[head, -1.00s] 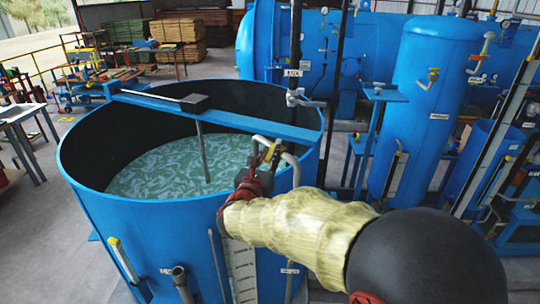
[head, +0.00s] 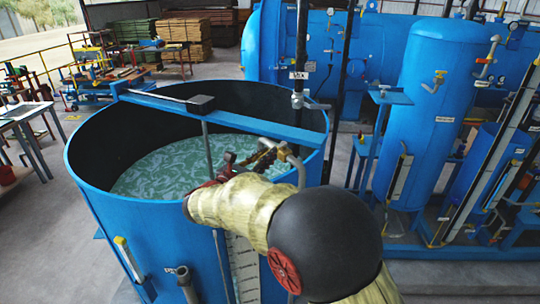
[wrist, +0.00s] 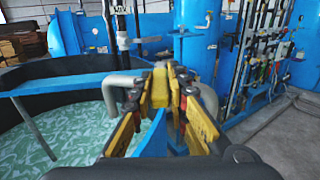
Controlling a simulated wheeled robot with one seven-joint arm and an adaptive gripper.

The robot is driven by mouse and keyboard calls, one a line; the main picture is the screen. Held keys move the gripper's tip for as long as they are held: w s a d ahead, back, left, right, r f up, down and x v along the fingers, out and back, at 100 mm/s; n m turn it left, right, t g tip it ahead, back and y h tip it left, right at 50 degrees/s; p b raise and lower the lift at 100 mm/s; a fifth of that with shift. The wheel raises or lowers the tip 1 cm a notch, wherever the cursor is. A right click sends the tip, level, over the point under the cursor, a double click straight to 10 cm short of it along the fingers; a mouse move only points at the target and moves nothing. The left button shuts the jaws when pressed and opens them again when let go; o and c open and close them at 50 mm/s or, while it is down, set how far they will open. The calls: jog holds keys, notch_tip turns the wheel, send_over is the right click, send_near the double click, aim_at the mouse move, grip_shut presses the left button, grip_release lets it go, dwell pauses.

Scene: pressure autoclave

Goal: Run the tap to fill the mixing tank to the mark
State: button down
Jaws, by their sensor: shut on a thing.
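The blue open mixing tank (head: 122,226) holds pale green, rippled liquid (head: 165,168) well below its rim. The liquid also shows in the wrist view (wrist: 68,138). A bent grey tap pipe (head: 297,160) arches over the near right rim; it also shows in the wrist view (wrist: 113,87). My gripper (head: 268,152) is at this pipe, its yellow-and-black fingers (wrist: 160,92) shut on what looks like the tap's handle. The fingers hide most of the handle, and no stream of water is discernible. A white scale strip (head: 244,268) runs down the tank's outside; its mark is unreadable here.
A blue beam (head: 235,119) crosses the tank top, with a rod (head: 207,155) reaching into the liquid. A dark vertical pipe (head: 299,60) stands behind the rim. Blue vessels (head: 425,120) stand to the right.

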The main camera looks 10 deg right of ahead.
jog(key=shift+w+a+r+m+g+h, duration=0.1)
jog(key=shift+w+a+m+g+h, duration=0.2)
jog(key=shift+m, duration=0.1)
jog(key=c, duration=1.7)
grip_release()
jog(key=v, duration=1.2)
